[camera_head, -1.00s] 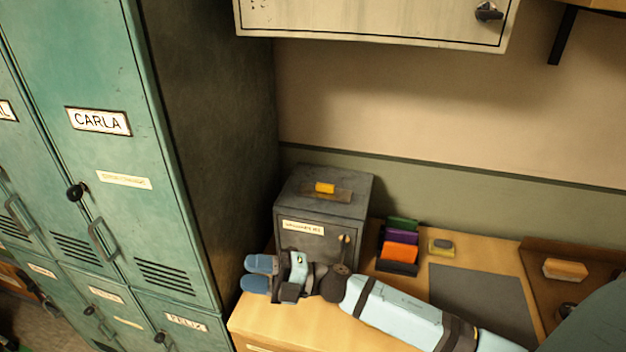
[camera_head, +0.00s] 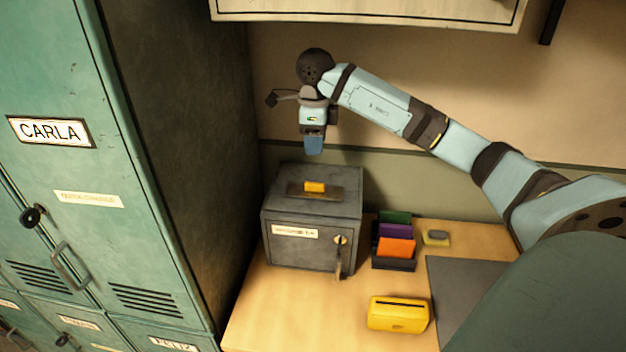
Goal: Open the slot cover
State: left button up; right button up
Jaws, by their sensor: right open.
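A dark grey metal box (camera_head: 287,255) stands on the wooden counter against the back wall. On its top lies a flat brown slot cover (camera_head: 331,192) with a small yellow knob (camera_head: 315,187). The cover appears to lie flat on the top. The box front has a white label and a key-like lever at the lock (camera_head: 340,240). My right gripper (camera_head: 314,145) is above the box, pointing down, with its blue fingertips clear of the yellow knob. It is open and holds nothing visible. My left gripper is not in view.
A yellow slotted box (camera_head: 398,314) sits on the counter front. A rack with coloured cards (camera_head: 396,247), a small sponge-like block (camera_head: 436,238) and a grey mat (camera_head: 470,290) are to the right. Green lockers (camera_head: 150,220) rise at left; a wall cabinet (camera_head: 370,12) hangs above.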

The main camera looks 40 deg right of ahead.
aim_at(315, 183)
notch_tip(315, 183, down, 10)
jog(key=shift+a+p, duration=0.1)
jog(key=shift+p, duration=0.8)
jog(key=shift+f, duration=0.75)
jog(key=shift+c, duration=0.4)
grip_shut()
